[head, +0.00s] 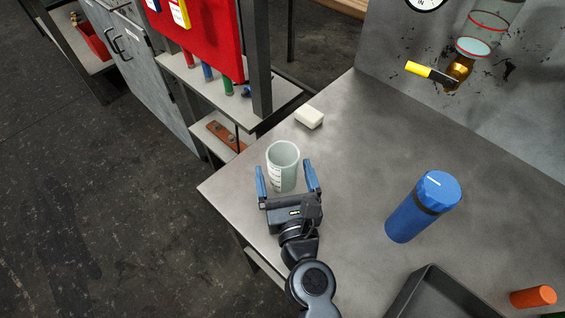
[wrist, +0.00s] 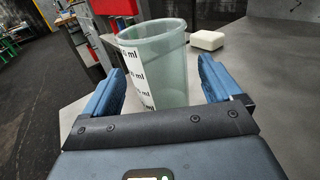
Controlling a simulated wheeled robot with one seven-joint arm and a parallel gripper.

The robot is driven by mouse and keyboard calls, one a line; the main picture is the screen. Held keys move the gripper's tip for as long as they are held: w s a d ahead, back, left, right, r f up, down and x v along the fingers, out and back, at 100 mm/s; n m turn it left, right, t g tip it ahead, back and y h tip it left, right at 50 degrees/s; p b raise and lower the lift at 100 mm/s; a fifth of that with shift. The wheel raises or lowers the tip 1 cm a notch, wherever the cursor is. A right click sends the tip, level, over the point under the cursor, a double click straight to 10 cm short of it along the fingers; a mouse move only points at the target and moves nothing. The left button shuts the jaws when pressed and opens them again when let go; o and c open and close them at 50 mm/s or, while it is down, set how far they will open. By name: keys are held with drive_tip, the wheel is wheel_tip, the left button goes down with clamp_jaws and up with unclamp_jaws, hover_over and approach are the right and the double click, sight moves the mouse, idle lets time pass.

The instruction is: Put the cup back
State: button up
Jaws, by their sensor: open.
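The cup (head: 283,165) is a pale green, see-through measuring cup with a white scale label. It stands upright on the grey table (head: 340,200) near its left corner. My gripper (head: 288,182) is open, with one blue finger on each side of the cup. In the wrist view the cup (wrist: 155,65) stands between and beyond the fingers of my gripper (wrist: 160,90), with gaps showing on both sides. The cup's base is partly hidden behind the gripper body in the wrist view.
A white block (head: 309,117) lies behind the cup. A blue bottle (head: 423,206) stands to the right, with a dark tray (head: 440,295) and an orange cylinder (head: 533,297) nearer the front. Cup-like vessels (head: 480,45) and a yellow-handled tool (head: 430,72) are at the back wall. The table's middle is clear.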

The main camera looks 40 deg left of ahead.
drive_tip(key=v, duration=0.8)
drive_tip(key=shift+f+b, duration=0.1)
drive_tip(key=shift+b, duration=0.25)
drive_tip(key=shift+s+d, duration=0.45)
drive_tip(key=shift+s, duration=0.05)
